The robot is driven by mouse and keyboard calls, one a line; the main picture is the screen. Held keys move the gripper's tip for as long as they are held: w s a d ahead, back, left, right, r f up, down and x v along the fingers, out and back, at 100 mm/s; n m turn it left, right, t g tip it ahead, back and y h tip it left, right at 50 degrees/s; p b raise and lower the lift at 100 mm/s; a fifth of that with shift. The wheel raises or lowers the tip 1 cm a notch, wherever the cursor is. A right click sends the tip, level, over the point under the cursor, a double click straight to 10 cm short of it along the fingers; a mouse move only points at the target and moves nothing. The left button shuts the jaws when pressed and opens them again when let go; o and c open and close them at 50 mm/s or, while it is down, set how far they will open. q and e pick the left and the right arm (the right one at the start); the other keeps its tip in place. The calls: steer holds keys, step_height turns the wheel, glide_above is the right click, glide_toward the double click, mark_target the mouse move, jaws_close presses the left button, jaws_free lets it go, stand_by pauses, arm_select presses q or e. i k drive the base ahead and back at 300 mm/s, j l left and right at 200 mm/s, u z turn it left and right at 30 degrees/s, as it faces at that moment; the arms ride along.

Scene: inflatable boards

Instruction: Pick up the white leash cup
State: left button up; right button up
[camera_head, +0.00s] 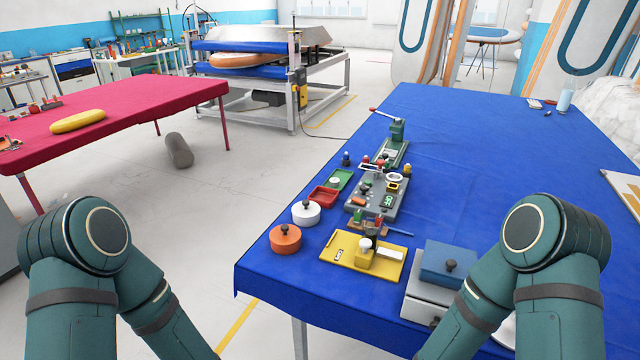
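A round white pot with a dark knob (306,212) stands on the blue-covered table (480,150), near its left edge. A small white ring-shaped piece (395,178) sits at the grey fixture (376,198) behind it. I cannot tell which of these two is the white leash cup. My arms come in from the lower left and lower right, and both forearms run out of the bottom of the picture. Neither gripper is in view.
An orange knobbed pot (285,239), red tray (324,196), yellow board (365,254) and blue-lidded box (449,262) crowd the near left of the table. A green press (395,140) stands behind. The table's middle is clear. A red table (130,100) is at left.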

mark_target(334, 181)
steer(key=i+j+u, duration=0.15)
steer(key=u, duration=1.15)
steer(key=i+u, duration=0.3)
steer(key=i, duration=0.4)
steer(key=i+u, duration=0.3)
steer(key=i, duration=0.4)
steer(key=i+z, duration=0.45)
steer(key=i+j+z, duration=0.25)
steer(key=i+z, duration=0.2)
steer(key=i, duration=0.2)
steer(key=i+l+z, duration=0.15)
steer(key=z, duration=0.3)
steer(key=i+z, duration=0.35)
steer(key=z, duration=0.15)
steer(key=i+z, duration=0.25)
steer(key=z, duration=0.2)
steer(key=i+z, duration=0.35)
steer(key=i, duration=1.05)
steer(key=i+j, duration=0.1)
steer(key=i, duration=1.25)
steer(key=z, duration=3.2)
steer(key=k+j, duration=0.05)
steer(key=j, duration=0.05)
